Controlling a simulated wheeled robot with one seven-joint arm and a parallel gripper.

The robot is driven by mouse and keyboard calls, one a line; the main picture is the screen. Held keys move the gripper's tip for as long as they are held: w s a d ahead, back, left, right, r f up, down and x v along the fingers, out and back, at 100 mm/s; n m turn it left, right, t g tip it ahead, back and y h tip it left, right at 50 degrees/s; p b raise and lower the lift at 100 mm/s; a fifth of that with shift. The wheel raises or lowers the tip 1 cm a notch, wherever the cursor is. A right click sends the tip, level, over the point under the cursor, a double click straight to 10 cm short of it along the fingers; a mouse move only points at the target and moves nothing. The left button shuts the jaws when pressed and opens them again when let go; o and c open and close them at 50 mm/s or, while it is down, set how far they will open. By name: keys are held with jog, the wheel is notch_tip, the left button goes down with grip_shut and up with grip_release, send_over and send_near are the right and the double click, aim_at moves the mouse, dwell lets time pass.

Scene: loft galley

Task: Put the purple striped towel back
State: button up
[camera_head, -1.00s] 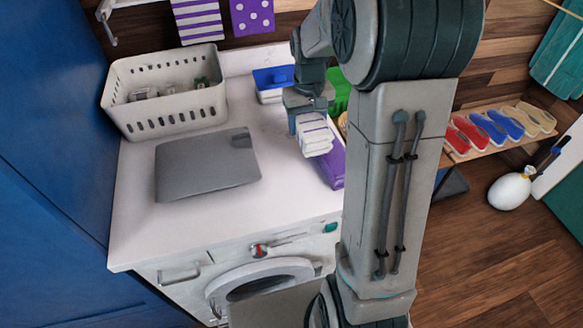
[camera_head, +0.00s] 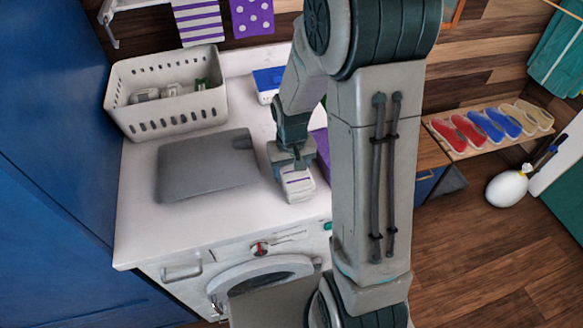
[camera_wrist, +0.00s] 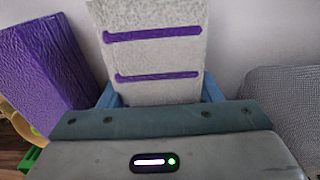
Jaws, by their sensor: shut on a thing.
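The purple striped towel (camera_head: 298,187) is a small folded white bundle with purple stripes. It also shows in the wrist view (camera_wrist: 152,55), upright between the blue fingers. My gripper (camera_head: 292,168) is shut on it, above the front right part of the white counter (camera_head: 240,218). I cannot tell whether the towel touches the counter. A similar white cloth with purple stripes (camera_head: 200,22) hangs on the wall at the upper left, beside a purple dotted cloth (camera_head: 251,16).
A grey flat slab (camera_head: 205,168) lies left of my gripper. A white basket (camera_head: 165,112) stands behind it. A blue-topped container (camera_head: 272,80) is at the back. A purple box (camera_head: 322,150) is close on the right, partly hidden by my arm. The front left counter is clear.

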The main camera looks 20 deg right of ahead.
jog(key=shift+f, duration=0.2)
jog(key=o, duration=0.9)
jog(key=shift+r, duration=0.1)
notch_tip(320, 180, up, 12)
jog(key=shift+f+b, duration=0.2)
jog(key=shift+b, duration=0.2)
jog(key=shift+s+r, duration=0.2)
jog(key=shift+r, duration=0.4)
jog(key=s+r+t, duration=0.1)
jog(key=s+r, duration=0.1)
jog(key=s, duration=0.2)
jog(key=s+r+t, duration=0.1)
jog(key=s+r, duration=0.1)
jog(key=s, duration=0.3)
jog(key=s+r+t, duration=0.1)
jog(key=s, duration=0.3)
jog(key=shift+s+r+t, duration=0.3)
jog(key=shift+s+r, duration=0.05)
jog(key=shift+r, duration=0.05)
